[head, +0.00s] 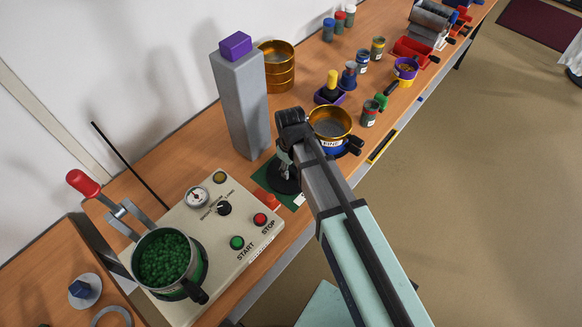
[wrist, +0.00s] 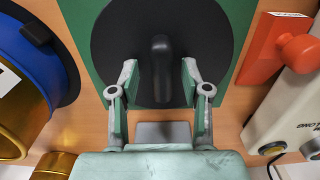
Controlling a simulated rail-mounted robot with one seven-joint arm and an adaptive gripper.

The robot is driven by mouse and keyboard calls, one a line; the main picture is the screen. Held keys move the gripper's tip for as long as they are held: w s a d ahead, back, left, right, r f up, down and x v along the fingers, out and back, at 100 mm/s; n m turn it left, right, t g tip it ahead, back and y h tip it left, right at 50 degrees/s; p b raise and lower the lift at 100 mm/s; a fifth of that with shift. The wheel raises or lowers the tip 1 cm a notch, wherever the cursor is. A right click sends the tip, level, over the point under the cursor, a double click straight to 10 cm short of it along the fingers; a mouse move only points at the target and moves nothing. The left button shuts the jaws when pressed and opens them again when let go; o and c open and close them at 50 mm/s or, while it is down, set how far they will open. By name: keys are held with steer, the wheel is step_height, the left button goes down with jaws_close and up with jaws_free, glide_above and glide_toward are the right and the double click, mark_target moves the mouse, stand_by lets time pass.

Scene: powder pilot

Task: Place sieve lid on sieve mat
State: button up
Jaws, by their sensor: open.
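The sieve lid is a flat black disc with an upright black handle. It lies on the green sieve mat (wrist: 222,60), and both show in the head view, the lid (head: 284,184) partly behind my arm and the mat (head: 263,178) at its edges. In the wrist view the lid (wrist: 115,40) covers most of the mat. My gripper (wrist: 158,80) is open, with one finger on each side of the handle and a gap to it on both sides. In the head view my gripper (head: 285,168) is just above the lid, partly hidden by my wrist.
A tall grey column (head: 241,105) with a purple top stands behind the mat. A gold-rimmed sieve labelled FINE (head: 330,125) stands to the right. A control panel (head: 210,240) with buttons and a pot of green granules (head: 165,258) stand to the left.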

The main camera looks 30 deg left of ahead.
mark_target(291, 168)
step_height(291, 168, up, 12)
steer(key=b, duration=0.3)
steer(key=shift+f, duration=0.1)
stand_by(0.5)
steer(key=w+d+f+m, duration=0.2)
steer(key=w+d+f, duration=0.2)
steer(key=d, duration=0.3)
steer(key=w+d+f+m, duration=0.3)
steer(key=d+f, duration=0.1)
steer(key=d, duration=0.3)
steer(key=w+d+f+m, duration=0.2)
steer(key=w+d+f, duration=0.2)
steer(key=d, duration=0.4)
steer(key=s+d+f+m, duration=0.1)
steer(key=d+f+m, duration=0.45)
steer(key=d, duration=0.75)
steer(key=s+d+f+m, duration=0.1)
steer(key=d+f+m, duration=0.4)
steer(key=d, duration=0.8)
steer(key=s+f+g, duration=0.3)
steer(key=s+f, duration=0.6)
steer(key=s, duration=0.5)
steer(key=s+f+g, duration=0.3)
steer(key=s+f, duration=0.7)
steer(key=s, duration=0.5)
steer(key=shift+s+n+g, duration=0.25)
steer(key=shift+n+g, duration=0.15)
steer(key=shift+n, duration=0.05)
